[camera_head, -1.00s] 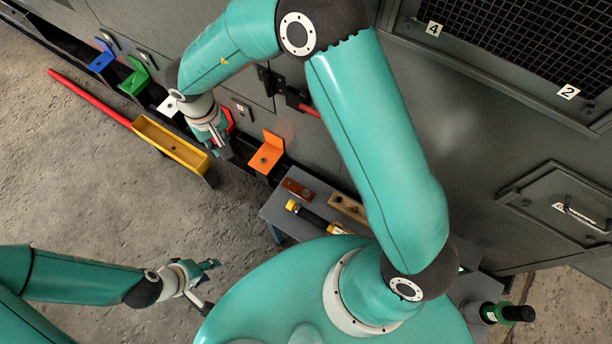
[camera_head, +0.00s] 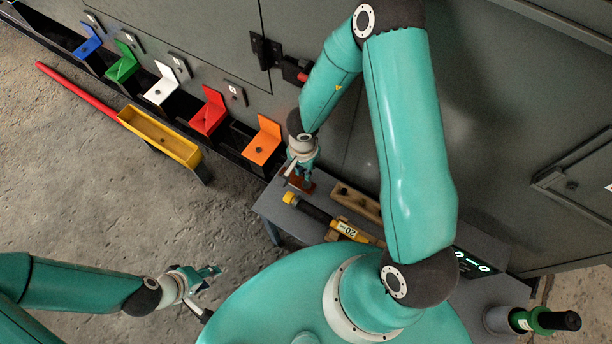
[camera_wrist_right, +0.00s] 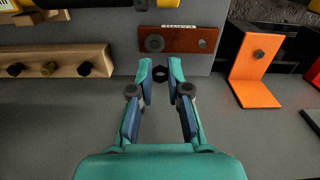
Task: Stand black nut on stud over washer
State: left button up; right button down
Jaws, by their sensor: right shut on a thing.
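My right gripper (camera_head: 302,178) is over the red-brown plate (camera_wrist_right: 180,40) on the grey bench, at the bench's far left corner in the head view. In the right wrist view its fingers (camera_wrist_right: 174,76) are shut on a small black nut (camera_wrist_right: 174,72), held at the tips just short of the plate's near edge. The plate carries a dark round piece (camera_wrist_right: 155,43) on the left and a lighter round spot (camera_wrist_right: 203,43) on the right. I cannot tell stud and washer apart there. My left gripper (camera_head: 212,288) is open and empty over the floor.
A wooden block (camera_wrist_right: 55,63) with several nuts lies beside the plate. A yellow-and-black tool (camera_head: 318,212) lies nearer. The orange bracket (camera_head: 263,140) and other coloured brackets line the cabinet. A yellow tray (camera_head: 160,135) is at the left.

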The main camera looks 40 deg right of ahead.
aim_at(306, 188)
jog(key=shift+s+d+f+m, duration=0.1)
jog(key=shift+s+f+m, duration=0.2)
jog(key=shift+s+f, duration=0.15)
jog(key=shift+f+b, duration=1.15)
jog(key=shift+f, duration=1.2)
jog(key=shift+p, duration=0.35)
jog(key=shift+f, duration=0.4)
